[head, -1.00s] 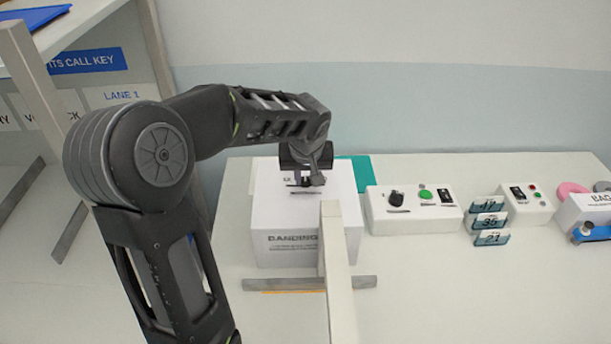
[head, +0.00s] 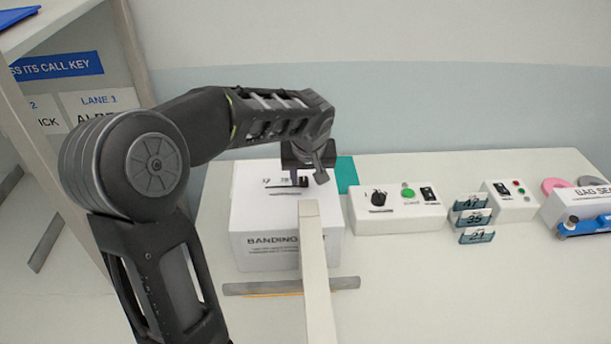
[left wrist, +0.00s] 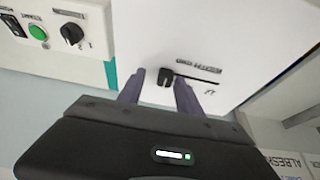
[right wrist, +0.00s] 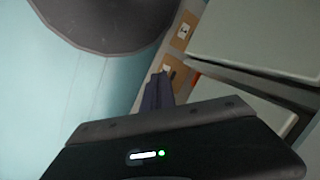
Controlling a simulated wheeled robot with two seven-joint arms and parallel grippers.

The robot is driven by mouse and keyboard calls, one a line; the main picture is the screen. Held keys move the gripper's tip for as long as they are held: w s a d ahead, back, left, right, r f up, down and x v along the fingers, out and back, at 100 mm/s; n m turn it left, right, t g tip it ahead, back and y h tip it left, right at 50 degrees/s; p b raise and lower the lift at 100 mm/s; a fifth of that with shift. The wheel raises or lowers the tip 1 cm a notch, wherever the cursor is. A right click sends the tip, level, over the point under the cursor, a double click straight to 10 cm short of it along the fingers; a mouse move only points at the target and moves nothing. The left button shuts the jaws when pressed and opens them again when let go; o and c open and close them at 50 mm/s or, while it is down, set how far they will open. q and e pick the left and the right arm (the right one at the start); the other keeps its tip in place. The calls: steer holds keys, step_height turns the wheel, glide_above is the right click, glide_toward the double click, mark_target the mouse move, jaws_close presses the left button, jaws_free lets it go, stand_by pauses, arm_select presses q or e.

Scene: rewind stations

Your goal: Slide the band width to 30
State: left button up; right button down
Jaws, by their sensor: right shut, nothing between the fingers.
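The banding unit is a white box (head: 285,222) on the bench, with a slider on its top face. Its black slider knob (head: 303,181) shows near the right part of the top, and in the left wrist view the knob (left wrist: 165,77) sits at one end of the visible dark slot (left wrist: 200,78). My left gripper (head: 312,172) points down over the box top. In the left wrist view its fingers (left wrist: 160,88) stand apart on either side of the knob; contact is unclear. The scale value is too small to read. My right gripper (right wrist: 158,88) is shut and empty, away from the box.
A white control box with a green button (head: 407,191) stands right of the unit, then number tags (head: 473,218) and another small box (head: 510,205). A shelf is at left.

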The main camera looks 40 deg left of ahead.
mark_target(307, 195)
arm_select(q)
steer(key=shift+r, duration=0.1)
steer(key=p+v, duration=0.3)
steer(key=v, duration=0.4)
steer(key=shift+r, duration=0.25)
steer(key=shift+s, duration=0.15)
stand_by(0.3)
